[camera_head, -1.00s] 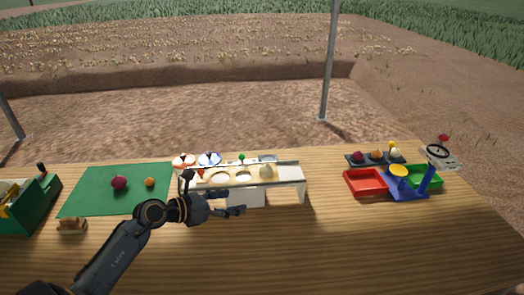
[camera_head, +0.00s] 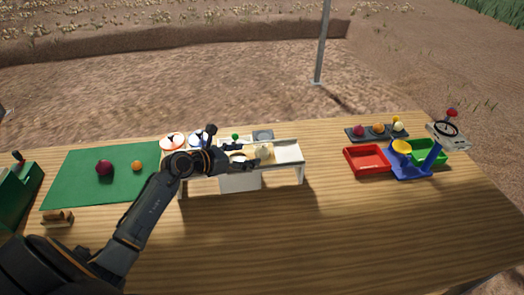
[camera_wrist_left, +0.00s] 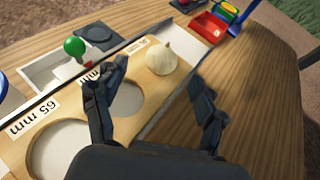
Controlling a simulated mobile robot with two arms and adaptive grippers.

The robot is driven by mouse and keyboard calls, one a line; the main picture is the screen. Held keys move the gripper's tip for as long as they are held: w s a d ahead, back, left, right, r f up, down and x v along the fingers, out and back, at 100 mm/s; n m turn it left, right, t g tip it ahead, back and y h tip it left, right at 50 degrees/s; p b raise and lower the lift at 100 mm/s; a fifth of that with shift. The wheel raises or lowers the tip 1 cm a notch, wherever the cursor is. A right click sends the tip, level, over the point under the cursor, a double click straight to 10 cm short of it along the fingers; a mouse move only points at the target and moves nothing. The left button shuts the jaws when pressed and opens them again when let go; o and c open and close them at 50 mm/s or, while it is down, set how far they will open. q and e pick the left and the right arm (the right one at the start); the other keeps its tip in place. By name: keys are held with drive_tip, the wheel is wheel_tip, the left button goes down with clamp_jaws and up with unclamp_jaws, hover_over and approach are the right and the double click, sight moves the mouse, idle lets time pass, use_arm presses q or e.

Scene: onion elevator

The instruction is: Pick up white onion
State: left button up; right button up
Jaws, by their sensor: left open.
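The white onion (camera_wrist_left: 170,58) rests on the wooden sizing board (camera_wrist_left: 150,92) of the elevator, beyond the round holes, in the left wrist view. In the head view the onion (camera_head: 263,152) shows small and pale, just right of my left gripper (camera_head: 246,160). My left gripper (camera_wrist_left: 155,100) is open and empty in the left wrist view, its two fingers spread on either side of the line to the onion. The onion is a little ahead of the fingertips and not between them. My right gripper is not in view.
A green-knobbed part (camera_wrist_left: 76,48) stands close left of the fingers. A purple onion (camera_head: 104,168) and an orange one (camera_head: 137,166) lie on the green mat (camera_head: 75,190). A red tray (camera_head: 367,160) and blue stand (camera_head: 410,172) are at right. The front table is clear.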

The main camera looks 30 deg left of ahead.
sight(257, 152)
use_arm(q)
drive_tip(key=shift+w+d, duration=0.15)
drive_tip(key=shift+w, duration=0.2)
drive_tip(key=x, duration=0.1)
drive_tip(key=p+x, duration=0.1)
drive_tip(key=x, duration=0.1)
drive_tip(key=shift+w+d+p, duration=0.2)
drive_tip(key=shift+d+p, duration=0.1)
drive_tip(key=shift+w+d+f, duration=0.15)
drive_tip(key=shift+w+f, duration=0.1)
drive_tip(key=shift+w, duration=0.2)
drive_tip(key=shift+s, duration=0.1)
drive_tip(key=c, duration=1.2)
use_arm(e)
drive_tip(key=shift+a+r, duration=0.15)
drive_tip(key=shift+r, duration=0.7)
